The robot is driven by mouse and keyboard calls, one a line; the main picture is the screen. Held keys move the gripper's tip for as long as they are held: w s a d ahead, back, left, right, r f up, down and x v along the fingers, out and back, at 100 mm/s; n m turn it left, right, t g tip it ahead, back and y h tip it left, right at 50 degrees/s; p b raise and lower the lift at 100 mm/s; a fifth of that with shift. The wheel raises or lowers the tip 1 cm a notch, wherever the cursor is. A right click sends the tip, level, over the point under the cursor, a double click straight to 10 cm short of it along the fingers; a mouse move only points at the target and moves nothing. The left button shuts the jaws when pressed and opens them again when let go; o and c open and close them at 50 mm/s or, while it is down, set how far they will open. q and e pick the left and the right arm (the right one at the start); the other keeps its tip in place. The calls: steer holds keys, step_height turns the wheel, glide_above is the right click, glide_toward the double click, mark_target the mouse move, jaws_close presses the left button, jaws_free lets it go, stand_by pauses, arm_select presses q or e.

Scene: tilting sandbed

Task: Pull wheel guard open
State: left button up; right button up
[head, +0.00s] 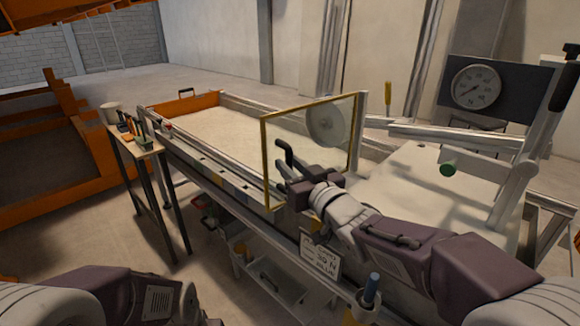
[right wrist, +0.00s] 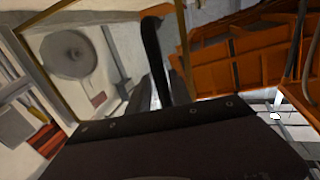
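The wheel guard (head: 265,160) is a clear panel in a yellow frame, standing upright along the near side of the sandbed. A grey wheel (head: 328,125) shows through it; the wheel (right wrist: 70,53) and the guard's yellow frame (right wrist: 183,35) also show in the right wrist view. A black curved bar (head: 284,152), seemingly the guard's handle, stands at my right gripper (head: 288,180). In the right wrist view the bar (right wrist: 152,50) rises close to the dark fingers (right wrist: 163,92). Finger contact and gap are unclear. My left gripper is out of view.
The sandbed (head: 205,164) runs back left with pale sand. A side table (head: 150,150) with small tools stands at its left. A round gauge (head: 477,86) stands at the right. A placard (head: 320,257) hangs below the bed edge. Open floor (head: 110,225) lies left.

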steer(key=p+v, duration=0.1)
steer(key=v, duration=0.8)
